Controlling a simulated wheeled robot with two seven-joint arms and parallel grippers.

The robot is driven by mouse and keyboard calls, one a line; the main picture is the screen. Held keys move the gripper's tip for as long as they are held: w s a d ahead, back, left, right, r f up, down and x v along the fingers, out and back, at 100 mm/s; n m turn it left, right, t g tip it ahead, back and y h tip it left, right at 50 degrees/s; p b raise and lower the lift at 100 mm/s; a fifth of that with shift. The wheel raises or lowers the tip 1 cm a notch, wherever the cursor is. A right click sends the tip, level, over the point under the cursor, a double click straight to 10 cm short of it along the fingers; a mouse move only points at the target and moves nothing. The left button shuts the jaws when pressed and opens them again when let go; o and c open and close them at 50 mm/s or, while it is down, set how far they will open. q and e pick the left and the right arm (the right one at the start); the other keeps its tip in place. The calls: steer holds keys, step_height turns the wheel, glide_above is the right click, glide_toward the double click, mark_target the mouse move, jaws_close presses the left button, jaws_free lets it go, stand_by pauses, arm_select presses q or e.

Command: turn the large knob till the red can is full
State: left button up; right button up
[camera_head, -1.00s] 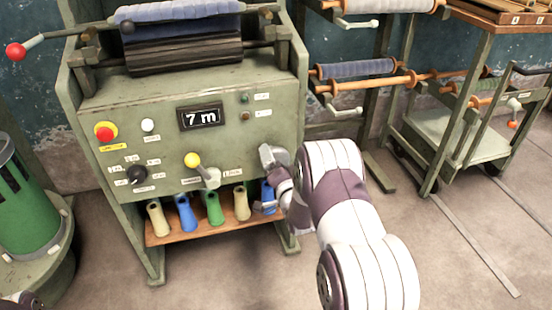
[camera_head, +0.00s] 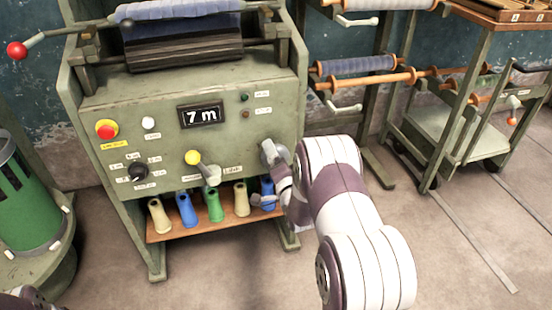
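The green machine panel (camera_head: 225,140) carries a small black knob (camera_head: 138,172) at lower left, with labels around it. A yellow-ended lever (camera_head: 203,167) sits at its middle. The display (camera_head: 201,115) reads "7 m". My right gripper (camera_head: 268,177) is at the panel's lower right side, with grey parts by the panel face and by the shelf below. Its own wrist partly hides it, so I cannot tell whether it is open or touches anything. I cannot make out a red can or clearly identify a large knob. My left gripper is out of view.
Several coloured cones stand on a wooden shelf (camera_head: 220,223) below the panel. A red button (camera_head: 106,128) is at upper left. A green bin (camera_head: 25,200) stands at left. A roller rack (camera_head: 365,82) and a cart (camera_head: 455,135) stand at right. The floor in front is open.

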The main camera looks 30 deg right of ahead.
steer(key=o, duration=0.8)
steer(key=p+v, duration=0.4)
steer(key=v, duration=0.8)
steer(key=shift+s, duration=0.4)
